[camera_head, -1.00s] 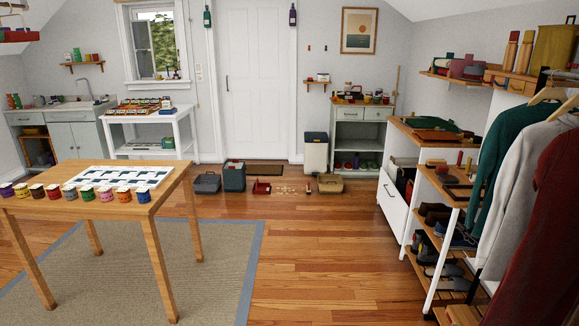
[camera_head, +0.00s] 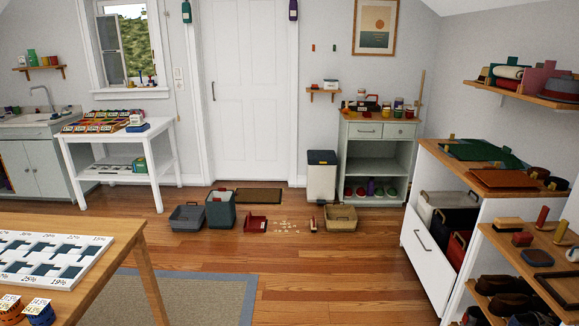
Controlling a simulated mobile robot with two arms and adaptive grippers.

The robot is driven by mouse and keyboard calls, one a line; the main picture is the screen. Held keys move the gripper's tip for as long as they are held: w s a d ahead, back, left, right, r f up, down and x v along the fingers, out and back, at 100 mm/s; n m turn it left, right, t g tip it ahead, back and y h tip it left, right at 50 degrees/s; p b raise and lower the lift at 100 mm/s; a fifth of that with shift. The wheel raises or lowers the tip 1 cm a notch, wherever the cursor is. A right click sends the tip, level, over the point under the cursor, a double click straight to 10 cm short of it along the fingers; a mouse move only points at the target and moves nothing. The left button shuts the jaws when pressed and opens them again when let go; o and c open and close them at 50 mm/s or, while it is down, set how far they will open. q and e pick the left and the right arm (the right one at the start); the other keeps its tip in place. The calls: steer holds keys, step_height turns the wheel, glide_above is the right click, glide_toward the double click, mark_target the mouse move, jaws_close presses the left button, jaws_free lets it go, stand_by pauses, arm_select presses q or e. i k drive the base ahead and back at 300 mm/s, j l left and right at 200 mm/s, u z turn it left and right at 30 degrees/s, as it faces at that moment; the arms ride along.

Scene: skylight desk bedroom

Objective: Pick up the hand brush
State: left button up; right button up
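A small brush-like thing with a pale lower part, which looks like the hand brush (camera_head: 313,225), is on the wooden floor in front of the door. It is small at this distance, so its details are unclear. Pale scattered bits (camera_head: 286,227) lie on the floor to its left. A red dustpan (camera_head: 255,225) lies left of the bits. A tan basket (camera_head: 341,218) stands just right of the brush. Neither of my grippers shows in the head view.
A grey basket (camera_head: 187,218) and a dark green bin (camera_head: 221,209) stand left of the dustpan. A wooden table (camera_head: 137,232) fills the lower left. A shelving unit with an open drawer (camera_head: 427,250) stands at right. The floor (camera_head: 320,285) between them is clear.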

mark_target(314, 223)
steer(key=i, duration=4.4)
